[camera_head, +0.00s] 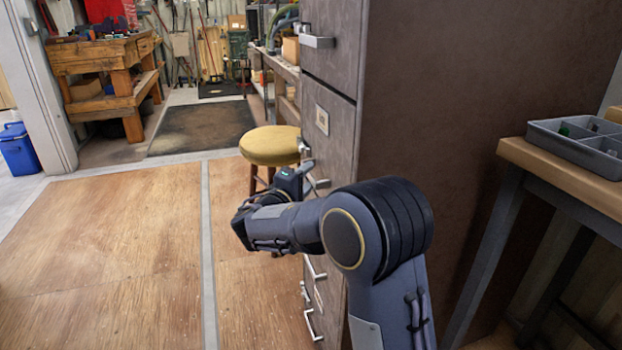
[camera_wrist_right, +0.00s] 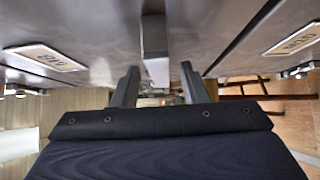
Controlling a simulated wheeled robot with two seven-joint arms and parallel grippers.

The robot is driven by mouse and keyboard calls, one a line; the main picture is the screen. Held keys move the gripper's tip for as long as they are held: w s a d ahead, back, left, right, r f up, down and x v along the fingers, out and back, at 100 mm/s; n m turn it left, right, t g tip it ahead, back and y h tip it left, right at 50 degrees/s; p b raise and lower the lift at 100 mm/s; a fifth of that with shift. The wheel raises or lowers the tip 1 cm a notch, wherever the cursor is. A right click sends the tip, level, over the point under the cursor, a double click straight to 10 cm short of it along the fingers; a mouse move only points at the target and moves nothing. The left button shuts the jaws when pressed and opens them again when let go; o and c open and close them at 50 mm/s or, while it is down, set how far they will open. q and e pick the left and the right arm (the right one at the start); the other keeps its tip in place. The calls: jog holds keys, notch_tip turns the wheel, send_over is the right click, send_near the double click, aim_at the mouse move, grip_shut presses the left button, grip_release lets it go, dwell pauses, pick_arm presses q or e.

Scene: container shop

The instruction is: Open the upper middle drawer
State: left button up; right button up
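A tall brown-grey filing cabinet (camera_head: 470,90) stands in the middle of the head view, its drawer fronts facing left. The top drawer has a metal handle (camera_head: 318,41). Below it is a drawer front with a label plate (camera_head: 322,119). The drawer fronts in view look closed. My right gripper (camera_head: 303,172) is beside the cabinet front near the middle handles, partly hidden by its own wrist. In the right wrist view its fingers (camera_wrist_right: 160,82) are apart, with a metal handle (camera_wrist_right: 155,50) between them and a gap on both sides. My left gripper is out of view.
A yellow-topped stool (camera_head: 270,146) stands close behind the gripper, by the cabinet front. A workbench with a grey divided tray (camera_head: 580,140) is to the right. The wooden floor (camera_head: 110,260) left of the cabinet is clear.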

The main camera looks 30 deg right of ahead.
jog(key=shift+x, duration=0.95)
jog(key=shift+c, duration=0.4)
grip_shut()
